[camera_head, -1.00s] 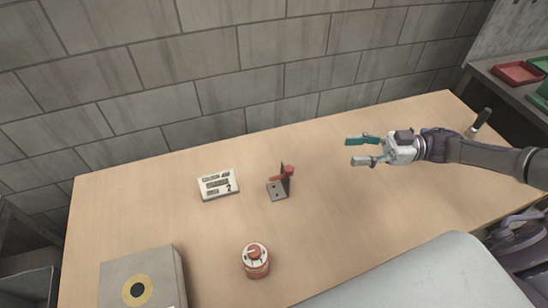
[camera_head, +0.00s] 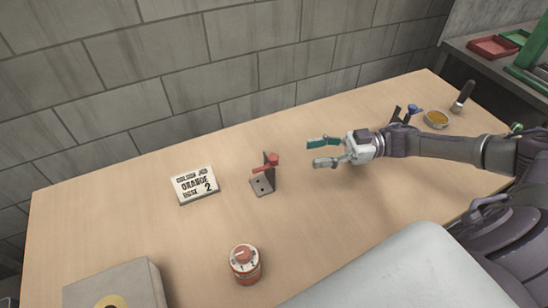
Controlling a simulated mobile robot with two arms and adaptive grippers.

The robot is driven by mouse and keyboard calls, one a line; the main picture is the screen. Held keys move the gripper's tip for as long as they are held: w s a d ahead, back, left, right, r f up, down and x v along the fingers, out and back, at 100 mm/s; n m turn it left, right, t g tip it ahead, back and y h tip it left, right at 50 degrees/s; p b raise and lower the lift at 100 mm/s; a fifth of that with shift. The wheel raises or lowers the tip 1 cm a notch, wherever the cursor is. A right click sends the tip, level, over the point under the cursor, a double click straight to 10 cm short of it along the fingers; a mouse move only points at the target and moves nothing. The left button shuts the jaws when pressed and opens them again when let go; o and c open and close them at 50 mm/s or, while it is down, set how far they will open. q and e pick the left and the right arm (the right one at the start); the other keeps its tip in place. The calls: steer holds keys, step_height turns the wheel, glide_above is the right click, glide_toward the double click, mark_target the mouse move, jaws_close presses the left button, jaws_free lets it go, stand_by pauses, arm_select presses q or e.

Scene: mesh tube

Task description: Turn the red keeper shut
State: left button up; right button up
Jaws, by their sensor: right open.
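The red keeper (camera_head: 265,164) sits on a small upright grey metal bracket (camera_head: 262,186) near the middle of the wooden table. It reaches out to both sides of the bracket's dark upright plate; its exact turn is hard to tell at this size. My left gripper is not in view.
A red-and-white round dial unit (camera_head: 245,263) stands in front. A grey box (camera_head: 115,287) is at front left. A yellow-topped round tin (camera_head: 436,119) and a dark-handled tool (camera_head: 463,96) are at right.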

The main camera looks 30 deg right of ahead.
mark_target(274, 157)
steer(key=p+x, duration=0.2)
steer(key=x, duration=0.8)
steer(key=shift+w+a, duration=0.2)
steer(key=shift+a, duration=0.25)
jaws_close()
